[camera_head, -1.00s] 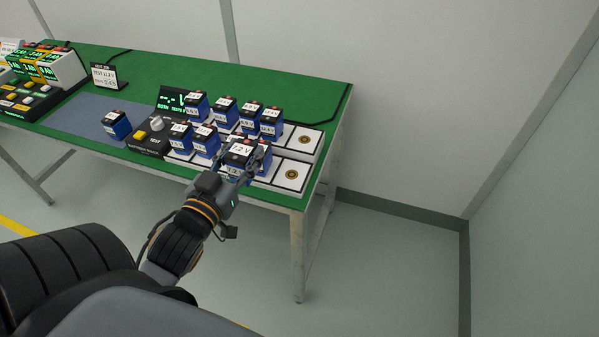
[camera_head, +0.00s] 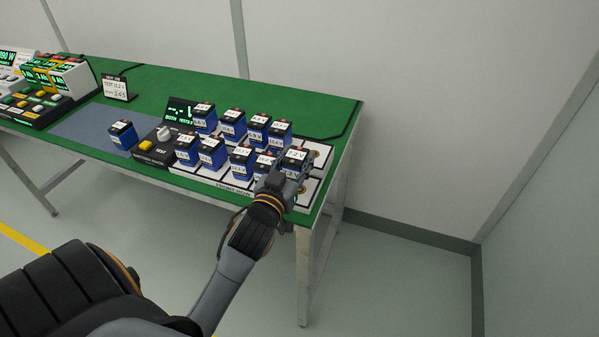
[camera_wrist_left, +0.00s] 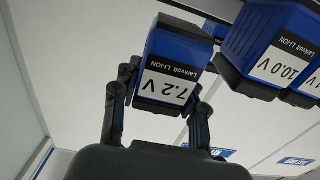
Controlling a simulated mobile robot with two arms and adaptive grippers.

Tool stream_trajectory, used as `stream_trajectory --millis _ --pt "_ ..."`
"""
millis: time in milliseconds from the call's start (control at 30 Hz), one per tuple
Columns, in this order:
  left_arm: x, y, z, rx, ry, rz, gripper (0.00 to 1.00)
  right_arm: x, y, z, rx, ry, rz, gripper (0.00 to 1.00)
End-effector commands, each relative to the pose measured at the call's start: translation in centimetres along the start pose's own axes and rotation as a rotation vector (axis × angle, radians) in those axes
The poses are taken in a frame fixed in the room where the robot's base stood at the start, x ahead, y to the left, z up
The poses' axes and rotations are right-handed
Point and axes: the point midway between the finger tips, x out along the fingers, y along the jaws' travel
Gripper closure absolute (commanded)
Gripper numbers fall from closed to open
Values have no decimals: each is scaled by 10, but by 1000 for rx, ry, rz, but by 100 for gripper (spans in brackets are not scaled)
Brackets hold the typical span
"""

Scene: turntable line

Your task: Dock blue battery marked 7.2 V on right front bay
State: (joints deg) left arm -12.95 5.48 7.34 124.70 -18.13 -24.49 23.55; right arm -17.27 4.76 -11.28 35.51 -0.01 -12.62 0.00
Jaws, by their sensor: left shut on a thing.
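The blue battery marked 7.2 V (camera_head: 295,157) is in my left gripper (camera_head: 287,174), at the right end of the front rack row. In the left wrist view the battery (camera_wrist_left: 172,70) sits between the two fingers (camera_wrist_left: 165,92), its label upside down in that picture. The right front bay (camera_head: 310,190) is partly hidden by the gripper and battery; I cannot tell whether the battery touches it. My right gripper is not in view.
Several blue batteries fill the front row left of the held one; a 10.0 V battery (camera_wrist_left: 270,50) stands close beside it. The back row's right bay (camera_head: 322,153) is empty. A tester (camera_head: 158,148) and a lone battery (camera_head: 122,135) are further left.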

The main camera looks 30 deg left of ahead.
Motion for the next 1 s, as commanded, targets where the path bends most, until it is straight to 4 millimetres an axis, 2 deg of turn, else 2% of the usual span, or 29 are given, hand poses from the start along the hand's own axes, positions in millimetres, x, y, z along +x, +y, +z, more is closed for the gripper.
stream_trajectory --millis 133,300,700,733,833,1000 --pt "9 8 14 -3 1 1 100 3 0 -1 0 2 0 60" --pt "7 6 37 -2 1 1 100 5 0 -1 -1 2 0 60" --pt "7 6 42 -1 3 2 100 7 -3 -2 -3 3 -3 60" --pt "7 6 43 -1 0 1 53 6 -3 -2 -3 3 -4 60" --pt "7 6 43 -1 0 1 35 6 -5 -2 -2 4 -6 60" --pt "7 6 43 -1 0 1 35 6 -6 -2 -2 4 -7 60"
